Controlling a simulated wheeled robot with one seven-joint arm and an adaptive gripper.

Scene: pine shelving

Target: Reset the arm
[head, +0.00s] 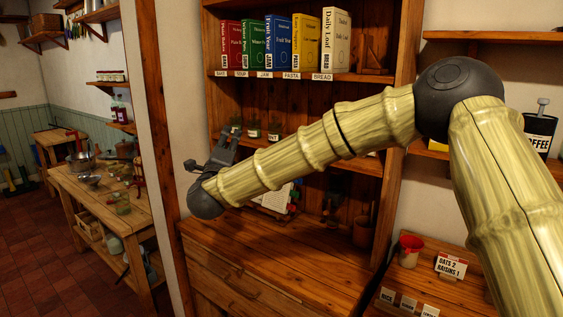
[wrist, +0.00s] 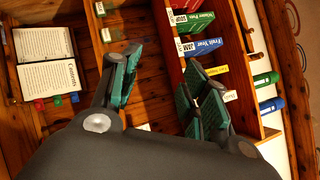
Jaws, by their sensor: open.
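My gripper (wrist: 160,92) is open, with green-padded fingers spread apart and nothing between them in the wrist view. In the head view my gripper (head: 215,152) is at the left end of my bamboo-like arm, in front of the pine shelving unit (head: 388,130). My arm crosses the shelving from the right and hides part of the middle shelf. The upper shelf holds upright books: a red one (head: 230,46), a green one (head: 250,44), a blue one (head: 277,44), a yellow one (head: 305,45) and a cream "Daily Loaf" book (head: 335,42).
An open book (head: 272,198) stands in the lower bay, also in the wrist view (wrist: 47,62). A red-rimmed cup (head: 410,251) and an "Oats 2 Raisins 1" card (head: 450,265) are at lower right. A wooden workbench (head: 95,205) stands left.

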